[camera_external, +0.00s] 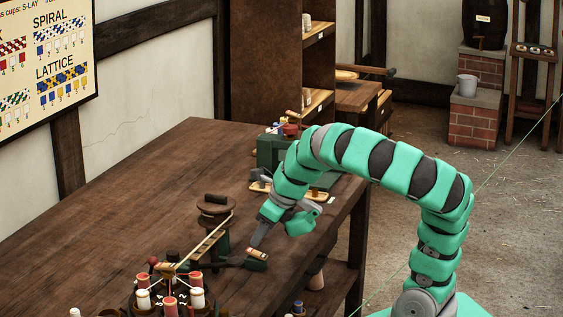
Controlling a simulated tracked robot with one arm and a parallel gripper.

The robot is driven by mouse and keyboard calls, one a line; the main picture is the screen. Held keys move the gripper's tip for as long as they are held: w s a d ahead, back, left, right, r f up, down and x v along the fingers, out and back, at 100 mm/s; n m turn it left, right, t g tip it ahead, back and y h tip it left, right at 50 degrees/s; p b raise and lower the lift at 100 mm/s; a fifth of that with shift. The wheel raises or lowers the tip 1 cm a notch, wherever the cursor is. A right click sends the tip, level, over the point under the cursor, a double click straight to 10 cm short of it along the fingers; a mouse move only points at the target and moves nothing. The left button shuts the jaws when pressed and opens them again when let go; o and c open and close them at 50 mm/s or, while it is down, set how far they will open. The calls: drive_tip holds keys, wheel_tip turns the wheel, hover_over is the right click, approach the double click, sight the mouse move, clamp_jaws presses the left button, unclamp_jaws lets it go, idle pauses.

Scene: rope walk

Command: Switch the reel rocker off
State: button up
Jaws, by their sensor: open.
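A small green box (257,264) with a pale and red rocker on top (257,253) sits on the dark wooden table, in front of the dark reel on its stand (215,218). It looks like the reel rocker; which way it is tipped is too small to tell. My gripper (279,236) hangs from the arched green arm, pointing down. Its jaws are open, with a long grey finger on the left reaching close above the rocker. Whether the finger touches it I cannot tell. I see nothing between the jaws.
A round braiding stand (165,291) with several red and white bobbins is at the front left. A green machine (275,153) and small trays stand behind my gripper. The table's right edge runs close by my arm. The table's left side (110,205) is clear.

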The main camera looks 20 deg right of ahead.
drive_tip(key=p+v, duration=0.2)
drive_tip(key=v, duration=0.7)
drive_tip(key=shift+a, duration=0.1)
